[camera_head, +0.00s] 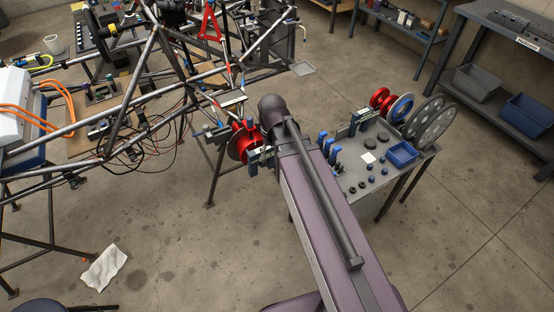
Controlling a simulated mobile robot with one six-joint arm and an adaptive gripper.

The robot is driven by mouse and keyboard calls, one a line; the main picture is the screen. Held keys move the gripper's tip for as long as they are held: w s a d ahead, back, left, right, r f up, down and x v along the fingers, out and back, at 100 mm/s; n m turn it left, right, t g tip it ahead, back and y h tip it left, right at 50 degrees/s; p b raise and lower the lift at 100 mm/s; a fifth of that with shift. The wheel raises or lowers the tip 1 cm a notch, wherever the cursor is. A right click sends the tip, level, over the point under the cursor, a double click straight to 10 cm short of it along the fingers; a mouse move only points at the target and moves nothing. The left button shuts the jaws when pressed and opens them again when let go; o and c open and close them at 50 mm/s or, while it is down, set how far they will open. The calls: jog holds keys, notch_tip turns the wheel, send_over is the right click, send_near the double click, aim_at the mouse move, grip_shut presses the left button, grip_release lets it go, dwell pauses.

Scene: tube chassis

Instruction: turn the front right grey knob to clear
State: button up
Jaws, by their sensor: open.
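I cannot make out the front right grey knob in this view. The tube chassis (125,85) stands at the upper left on dark legs, with cables and small fittings on it. A red disc assembly (240,143) sits at its near right corner, with a pale and blue part (262,157) beside it. My arm reaches up from the lower right, and its end covers the area just right of the red disc.
A grey table (374,180) to the right of my arm holds red and grey discs, a blue tray (401,154) and small dark parts. Shelves with bins (473,82) stand at the upper right. A white cloth (106,268) lies on the floor. The lower-right floor is clear.

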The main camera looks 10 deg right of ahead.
jog(key=shift+s+d+f, duration=0.35)
jog(key=shift+s+d, duration=0.2)
jog(key=shift+s, duration=0.25)
jog(key=s, duration=0.1)
jog(key=s+d, duration=0.1)
jog(key=s, duration=0.1)
jog(key=shift+d+m, duration=0.25)
jog(key=shift+m, duration=0.05)
